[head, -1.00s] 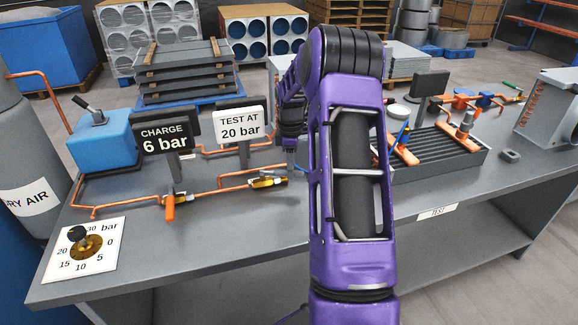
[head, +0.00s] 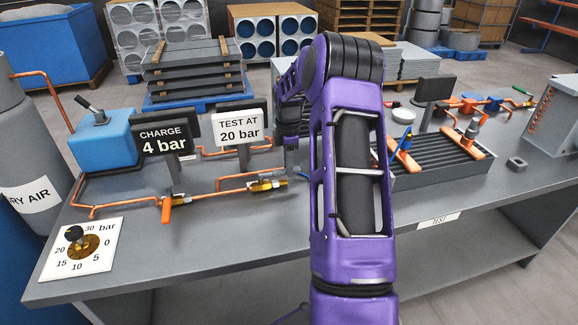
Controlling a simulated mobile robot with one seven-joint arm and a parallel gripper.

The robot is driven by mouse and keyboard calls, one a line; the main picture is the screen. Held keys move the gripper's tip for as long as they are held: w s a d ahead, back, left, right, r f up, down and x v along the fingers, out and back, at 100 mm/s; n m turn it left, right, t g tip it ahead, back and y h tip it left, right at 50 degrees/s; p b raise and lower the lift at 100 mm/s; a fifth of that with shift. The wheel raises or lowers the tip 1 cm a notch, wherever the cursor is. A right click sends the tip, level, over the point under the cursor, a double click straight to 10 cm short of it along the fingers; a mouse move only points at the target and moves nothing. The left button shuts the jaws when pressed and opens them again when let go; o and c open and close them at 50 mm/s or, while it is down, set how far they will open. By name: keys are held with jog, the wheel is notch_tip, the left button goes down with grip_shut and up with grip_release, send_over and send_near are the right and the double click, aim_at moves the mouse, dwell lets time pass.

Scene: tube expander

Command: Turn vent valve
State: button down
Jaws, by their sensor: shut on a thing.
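No valve in the head view is labelled as the vent valve. A valve with an orange handle (head: 166,212) sits on the copper line at the front left, its handle hanging down. A brass fitting (head: 266,185) with yellow lies further right on the line. The charge sign (head: 163,141) reads 4 bar, and the test sign (head: 239,128) reads 20 bar. My purple arm rises in the middle and bends away to the back left. My gripper is hidden behind the arm, along with whatever is there on the bench.
A ribbed grey block (head: 438,160) with orange bars is right of my arm.

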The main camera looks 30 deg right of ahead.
jog(key=shift+w, duration=0.2)
dwell(0.3)
jog(key=c, duration=0.7)
grip_release()
notch_tip(320, 180, up, 18)
jog(key=shift+f, duration=0.25)
